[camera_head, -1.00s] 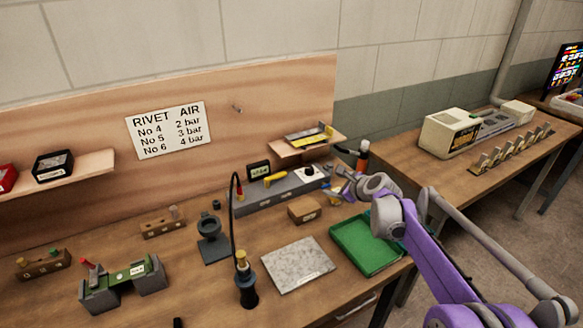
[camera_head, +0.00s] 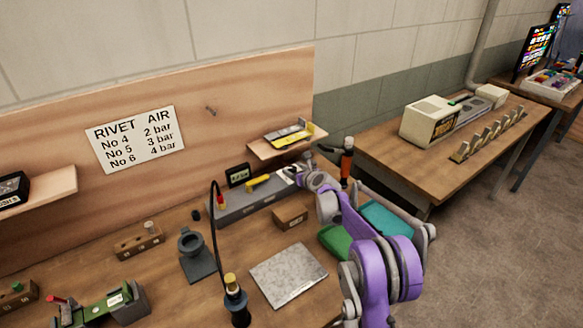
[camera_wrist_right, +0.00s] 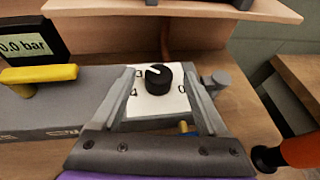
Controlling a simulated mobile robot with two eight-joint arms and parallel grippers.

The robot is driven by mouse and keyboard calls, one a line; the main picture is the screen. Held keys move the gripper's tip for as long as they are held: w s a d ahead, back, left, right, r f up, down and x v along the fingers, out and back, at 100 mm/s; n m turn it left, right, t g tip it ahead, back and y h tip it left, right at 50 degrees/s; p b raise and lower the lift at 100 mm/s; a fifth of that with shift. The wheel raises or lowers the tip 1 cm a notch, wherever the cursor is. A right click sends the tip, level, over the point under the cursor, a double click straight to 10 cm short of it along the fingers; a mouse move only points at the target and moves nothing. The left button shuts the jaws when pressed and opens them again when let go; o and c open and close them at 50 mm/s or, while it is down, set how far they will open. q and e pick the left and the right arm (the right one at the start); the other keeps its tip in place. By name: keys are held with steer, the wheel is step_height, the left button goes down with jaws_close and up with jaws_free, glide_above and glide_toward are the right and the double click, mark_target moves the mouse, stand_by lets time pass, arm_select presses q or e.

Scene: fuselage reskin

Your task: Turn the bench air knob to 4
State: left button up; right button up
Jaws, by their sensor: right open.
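The black air knob (camera_wrist_right: 158,82) with a white pointer mark sits on a white dial plate (camera_wrist_right: 147,106) in the right wrist view. Its pointer aims to the upper left. A 0 shows at the plate's right, and a mark like a 4 at its left. My right gripper (camera_wrist_right: 159,72) is open, one finger on each side of the knob; I cannot tell whether they touch it. In the head view my right gripper (camera_head: 297,172) hides the knob. The grey air unit (camera_head: 232,208) carries a yellow lever (camera_wrist_right: 42,74). A display (camera_wrist_right: 18,45) reads 0.0 bar. My left gripper is out of view.
A wooden shelf (camera_head: 262,151) overhangs behind the knob. An orange-and-black tool (camera_head: 347,160) stands right of my gripper. A small brown box (camera_head: 290,217) and a grey slab (camera_head: 289,275) lie in front. A sign (camera_head: 135,139) lists rivet air pressures.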

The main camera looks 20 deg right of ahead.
steer(key=shift+x, duration=1.45)
jaws_close()
